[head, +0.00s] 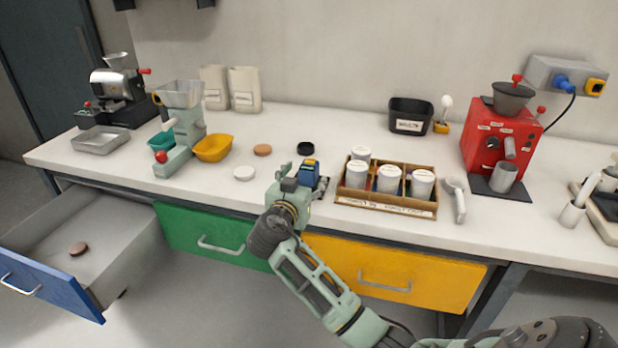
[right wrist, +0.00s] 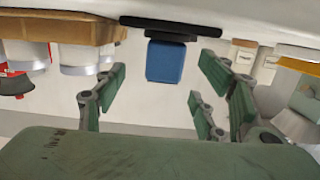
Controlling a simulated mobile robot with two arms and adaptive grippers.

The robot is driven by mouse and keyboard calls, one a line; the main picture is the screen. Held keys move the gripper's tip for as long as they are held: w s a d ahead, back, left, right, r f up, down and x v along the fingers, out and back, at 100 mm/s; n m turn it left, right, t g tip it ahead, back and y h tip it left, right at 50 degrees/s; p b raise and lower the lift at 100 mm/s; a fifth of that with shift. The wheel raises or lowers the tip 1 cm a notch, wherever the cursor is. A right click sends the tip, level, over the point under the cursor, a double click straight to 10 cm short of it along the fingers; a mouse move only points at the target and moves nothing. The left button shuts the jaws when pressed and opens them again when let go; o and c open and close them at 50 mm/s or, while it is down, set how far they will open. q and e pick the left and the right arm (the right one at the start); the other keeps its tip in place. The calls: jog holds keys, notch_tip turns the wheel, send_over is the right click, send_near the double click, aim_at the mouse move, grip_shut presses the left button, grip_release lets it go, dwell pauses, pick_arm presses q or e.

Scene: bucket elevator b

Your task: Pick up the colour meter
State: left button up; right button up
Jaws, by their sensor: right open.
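The colour meter, seemingly the small blue block with a yellow mark (head: 309,169), stands near the front edge of the bench. In the right wrist view, which looks upside down, a blue block (right wrist: 166,62) hangs from a black flat piece at the top of the picture. My right gripper (head: 303,185) is at the bench's front edge, just in front of the block, and partly hides it. In the wrist view its green-padded fingers (right wrist: 160,98) are spread wide, with the block beyond and between them. I see no contact. My left gripper is not in view.
A wooden box (head: 385,205) with white canisters stands close right of the gripper. A white disc (head: 244,173) and a black disc (head: 305,148) lie nearby. A blue-fronted drawer (head: 50,287) is open at left. The bench middle behind is mostly clear.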

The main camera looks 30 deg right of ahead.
aim_at(307, 176)
jog(key=x, duration=0.4)
jog(key=shift+w+d+f+b, duration=0.2)
jog(key=shift+w+f+b, duration=0.05)
jog(key=shift+w+b, duration=0.1)
jog(key=shift+s, duration=0.1)
jog(key=shift+r, duration=0.1)
jog(key=shift+c, duration=0.3)
grip_shut()
